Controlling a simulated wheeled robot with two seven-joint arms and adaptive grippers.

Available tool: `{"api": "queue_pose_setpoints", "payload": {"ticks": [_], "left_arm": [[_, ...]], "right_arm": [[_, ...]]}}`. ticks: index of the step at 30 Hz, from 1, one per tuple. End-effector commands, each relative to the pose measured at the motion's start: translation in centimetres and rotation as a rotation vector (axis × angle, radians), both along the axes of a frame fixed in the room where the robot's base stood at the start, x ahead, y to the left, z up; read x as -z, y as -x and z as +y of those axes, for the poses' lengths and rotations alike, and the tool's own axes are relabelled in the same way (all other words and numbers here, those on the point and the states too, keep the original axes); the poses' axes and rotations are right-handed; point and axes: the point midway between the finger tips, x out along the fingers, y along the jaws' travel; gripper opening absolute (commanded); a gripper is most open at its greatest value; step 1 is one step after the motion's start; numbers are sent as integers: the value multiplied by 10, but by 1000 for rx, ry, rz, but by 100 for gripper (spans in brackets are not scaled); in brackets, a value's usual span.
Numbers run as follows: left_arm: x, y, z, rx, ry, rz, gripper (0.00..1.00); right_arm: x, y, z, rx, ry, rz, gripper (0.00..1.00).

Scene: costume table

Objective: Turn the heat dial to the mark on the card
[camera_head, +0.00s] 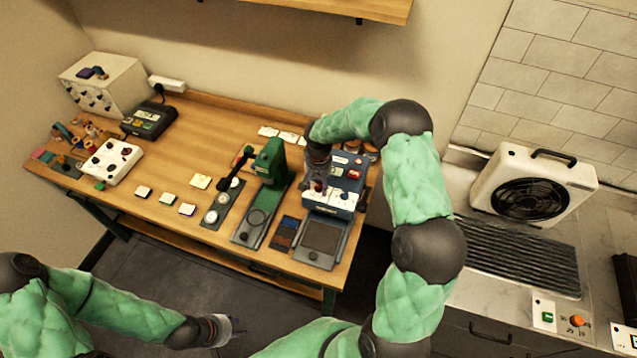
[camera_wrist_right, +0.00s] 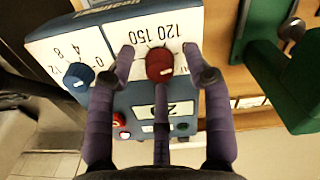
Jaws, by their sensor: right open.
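The heat press (camera_head: 340,185) is a blue machine with a white front panel at the right end of the wooden table. In the right wrist view a red dial (camera_wrist_right: 159,66) sits on this panel below the numbers 120 and 150. My right gripper (camera_head: 318,184) is at the panel, its fingers open on either side of the red dial; I cannot tell whether they touch it. A blue dial (camera_wrist_right: 78,75) with numbers 0, 4, 8 is beside it. I cannot tell which card bears the mark. My left gripper (camera_head: 222,330) is low in front of the table, its fingers unclear.
A green press (camera_head: 268,165) stands left of the blue machine. Small white cards (camera_head: 167,199) lie along the table front, and more cards (camera_head: 287,137) lie at the back. A white control box (camera_head: 112,160) is farther left. The table's middle is mostly clear.

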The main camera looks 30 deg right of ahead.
Motion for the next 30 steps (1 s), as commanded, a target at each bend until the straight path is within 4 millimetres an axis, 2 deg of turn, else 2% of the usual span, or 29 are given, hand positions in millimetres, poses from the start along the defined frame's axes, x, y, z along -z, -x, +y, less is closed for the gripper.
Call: {"api": "queue_pose_setpoints", "payload": {"ticks": [5,6,11,12,23,30], "left_arm": [[0,0,0,0,0,0,40],[0,0,0,0,0,0,40],[0,0,0,0,0,0,40],[0,0,0,0,0,0,40],[3,0,0,0,0,0,40],[11,0,0,0,0,0,40]], "right_arm": [[0,0,0,0,0,0,51],[0,0,0,0,0,0,48],[0,0,0,0,0,0,3],[0,0,0,0,0,0,0],[0,0,0,-35,0,0,0],[1,0,0,-169,0,0,0]]}}
